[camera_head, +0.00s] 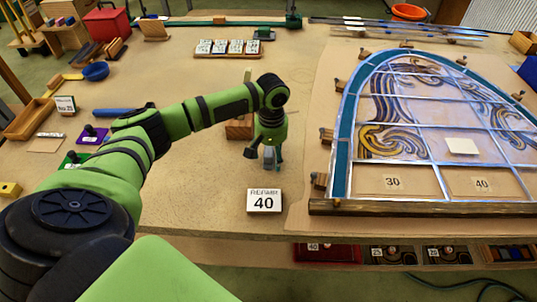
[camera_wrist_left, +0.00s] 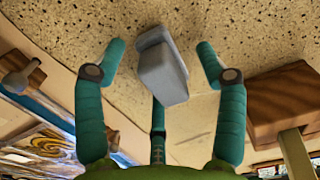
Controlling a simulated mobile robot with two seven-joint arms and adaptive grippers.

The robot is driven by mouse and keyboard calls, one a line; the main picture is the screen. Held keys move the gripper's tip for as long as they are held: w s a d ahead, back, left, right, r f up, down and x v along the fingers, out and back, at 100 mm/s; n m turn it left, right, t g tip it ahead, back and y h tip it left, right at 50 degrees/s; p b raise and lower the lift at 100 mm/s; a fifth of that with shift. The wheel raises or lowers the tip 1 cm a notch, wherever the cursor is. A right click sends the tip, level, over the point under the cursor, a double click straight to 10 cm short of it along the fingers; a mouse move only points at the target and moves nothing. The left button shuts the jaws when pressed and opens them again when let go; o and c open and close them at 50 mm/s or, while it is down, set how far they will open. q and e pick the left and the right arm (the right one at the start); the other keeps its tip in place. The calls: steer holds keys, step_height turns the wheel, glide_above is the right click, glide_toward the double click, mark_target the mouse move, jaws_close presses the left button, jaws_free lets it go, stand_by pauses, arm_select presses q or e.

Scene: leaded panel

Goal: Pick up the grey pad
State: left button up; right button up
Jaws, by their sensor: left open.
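The grey pad (camera_wrist_left: 163,74) is a small light-grey stepped block on the speckled tabletop. In the left wrist view it lies between the spread teal fingers of my left gripper (camera_wrist_left: 161,50), with visible gaps to the two side fingers. A third finger shows below it, and I cannot tell whether that one touches. My right gripper is not in view.
A brown wooden block (camera_head: 238,130) stands close beside the gripper. Blue and purple tools lie left. The table's front middle is mostly clear.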

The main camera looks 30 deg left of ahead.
mark_target(272, 149)
arm_select(q)
steer(key=c, duration=1.2)
steer(key=shift+c, duration=0.2)
steer(key=shift+w+r, duration=0.1)
steer(key=shift+r, duration=0.5)
step_height(272, 149, up, 3)
steer(key=shift+f+b, duration=0.2)
steer(key=shift+b, duration=0.5)
steer(key=shift+w+d+r+b, duration=0.6)
steer(key=shift+w+d+r, duration=0.65)
steer(key=shift+w, duration=0.25)
steer(key=shift+w+d+r+b, duration=0.55)
steer(key=shift+w+d+r, duration=0.7)
steer(key=shift+w, duration=0.2)
steer(key=shift+w+d+r+b, duration=0.6)
steer(key=shift+w+d+r, duration=0.6)
steer(key=shift+w, duration=0.3)
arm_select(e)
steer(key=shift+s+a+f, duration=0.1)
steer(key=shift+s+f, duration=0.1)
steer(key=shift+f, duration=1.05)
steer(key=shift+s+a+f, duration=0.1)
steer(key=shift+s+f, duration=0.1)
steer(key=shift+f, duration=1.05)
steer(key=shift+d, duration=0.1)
